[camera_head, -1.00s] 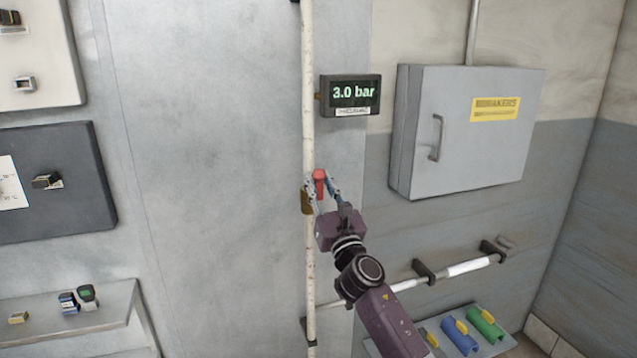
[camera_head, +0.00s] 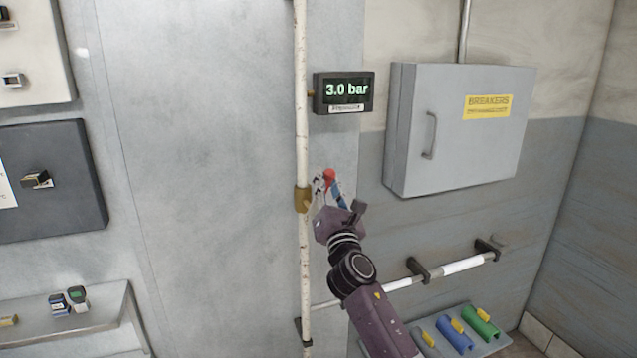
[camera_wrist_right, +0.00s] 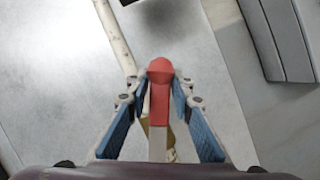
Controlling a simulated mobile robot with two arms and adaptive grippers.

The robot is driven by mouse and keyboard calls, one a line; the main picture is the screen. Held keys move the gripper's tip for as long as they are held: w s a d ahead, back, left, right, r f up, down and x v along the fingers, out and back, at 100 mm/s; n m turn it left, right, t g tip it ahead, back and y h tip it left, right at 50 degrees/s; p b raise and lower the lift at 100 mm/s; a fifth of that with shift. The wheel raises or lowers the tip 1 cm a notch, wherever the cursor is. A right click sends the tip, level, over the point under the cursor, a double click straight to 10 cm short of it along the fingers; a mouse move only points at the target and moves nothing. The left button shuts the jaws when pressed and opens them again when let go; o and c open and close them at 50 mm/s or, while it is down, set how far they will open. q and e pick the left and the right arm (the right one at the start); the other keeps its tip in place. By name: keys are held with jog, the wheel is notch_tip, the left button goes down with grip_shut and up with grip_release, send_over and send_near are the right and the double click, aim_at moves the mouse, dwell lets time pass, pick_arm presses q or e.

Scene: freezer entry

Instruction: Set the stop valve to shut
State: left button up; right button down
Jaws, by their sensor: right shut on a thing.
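The stop valve has a brass body (camera_head: 303,199) on a vertical white pipe, and it also shows in the right wrist view (camera_wrist_right: 146,128). Its red lever handle (camera_head: 329,175) sticks out from the pipe, up and to the right in the head view. In the right wrist view the red handle (camera_wrist_right: 160,95) lies between the blue finger pads. My right gripper (camera_head: 328,185) is shut on the handle. A pressure display (camera_head: 343,92) above reads 3.0 bar. My left gripper is not in view.
A grey breaker box (camera_head: 455,130) hangs to the right of the pipe. A horizontal pipe (camera_head: 465,265) runs below it. A shelf with coloured clips (camera_head: 461,333) is at the lower right. Dark and light panels are at the left.

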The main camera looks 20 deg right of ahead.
jog(key=d+f+m+g+h+p, duration=0.2)
jog(key=f+m, duration=0.5)
jog(key=m, duration=0.7)
jog(key=shift+d+f+m+g+h, duration=0.35)
jog(key=shift+d+g+h, duration=0.35)
jog(key=shift+d+g, duration=0.75)
jog(key=shift+a, duration=0.1)
jog(key=c, duration=1.7)
grip_release()
jog(key=shift+o, duration=0.2)
jog(key=v, duration=1.2)
